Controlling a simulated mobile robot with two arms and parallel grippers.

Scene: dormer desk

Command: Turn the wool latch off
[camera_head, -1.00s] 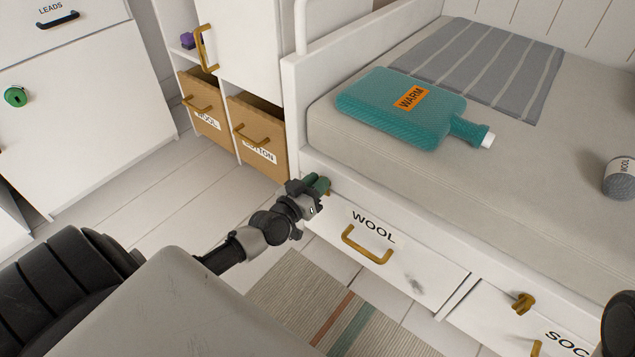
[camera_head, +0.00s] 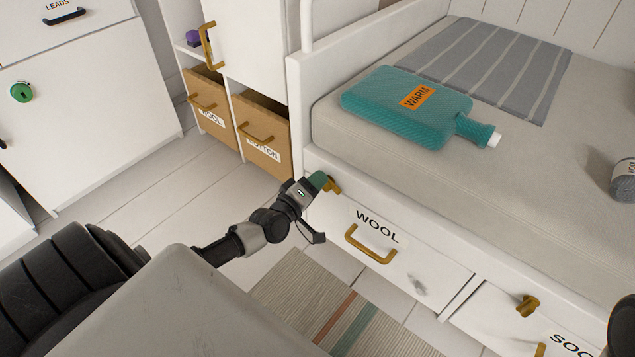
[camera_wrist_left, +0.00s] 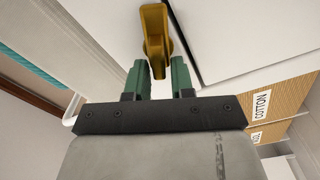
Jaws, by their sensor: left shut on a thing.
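The wool latch (camera_head: 334,186) is a brass turn-piece at the top left of the white drawer front marked WOOL (camera_head: 352,236), under the bed. My left gripper (camera_head: 320,181) is at the latch, its green fingertips partly hiding it in the head view. In the left wrist view the brass latch (camera_wrist_left: 154,30) runs down between the two green fingers (camera_wrist_left: 158,76), which are shut on its narrow end. The latch's exact angle on the drawer is hard to tell.
The WOOL drawer's brass handle (camera_head: 370,245) is right of the latch. A second brass latch (camera_head: 527,306) is on the drawer to the right. A hot-water bottle (camera_head: 408,107) lies on the mattress. Cardboard-coloured bins (camera_head: 262,135) stand at the left, and a striped rug (camera_head: 330,312) lies below.

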